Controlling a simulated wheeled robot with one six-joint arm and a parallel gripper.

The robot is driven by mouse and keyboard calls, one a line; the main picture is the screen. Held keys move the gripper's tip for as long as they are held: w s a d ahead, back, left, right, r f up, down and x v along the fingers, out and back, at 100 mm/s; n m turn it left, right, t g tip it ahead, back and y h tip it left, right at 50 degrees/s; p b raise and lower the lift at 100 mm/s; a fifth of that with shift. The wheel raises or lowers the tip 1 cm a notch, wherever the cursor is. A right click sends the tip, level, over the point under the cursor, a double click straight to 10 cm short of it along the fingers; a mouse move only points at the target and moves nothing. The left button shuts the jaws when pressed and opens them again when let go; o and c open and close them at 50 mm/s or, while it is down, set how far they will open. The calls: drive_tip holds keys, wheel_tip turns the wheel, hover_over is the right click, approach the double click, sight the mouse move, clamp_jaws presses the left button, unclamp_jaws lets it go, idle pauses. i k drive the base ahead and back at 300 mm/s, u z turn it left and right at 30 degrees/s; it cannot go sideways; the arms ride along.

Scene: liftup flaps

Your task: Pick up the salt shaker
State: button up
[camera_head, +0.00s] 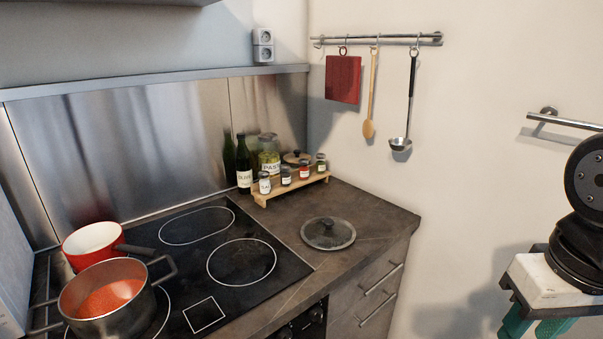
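Several small jars stand in a row on a low wooden rack at the back right of the counter. The leftmost jar (265,184) has pale contents and a dark lid, and looks like the salt shaker. Its label is too small to read. My gripper (534,328) is at the bottom right, far to the right of the rack and in front of the wall. Its teal fingers run out of the picture at the bottom, so the tips are hidden. I see nothing held in the part that shows.
The wooden rack (320,179) has a bottle (244,178) and a larger jar (269,157) behind it. A glass lid (328,234) lies on the counter in front. A steel pot (112,319) and a red pan (92,240) are on the hob, left. Utensils hang on the wall.

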sight(264, 178)
drive_tip(key=u, duration=0.25)
drive_tip(key=i, duration=0.85)
drive_tip(key=u, duration=0.5)
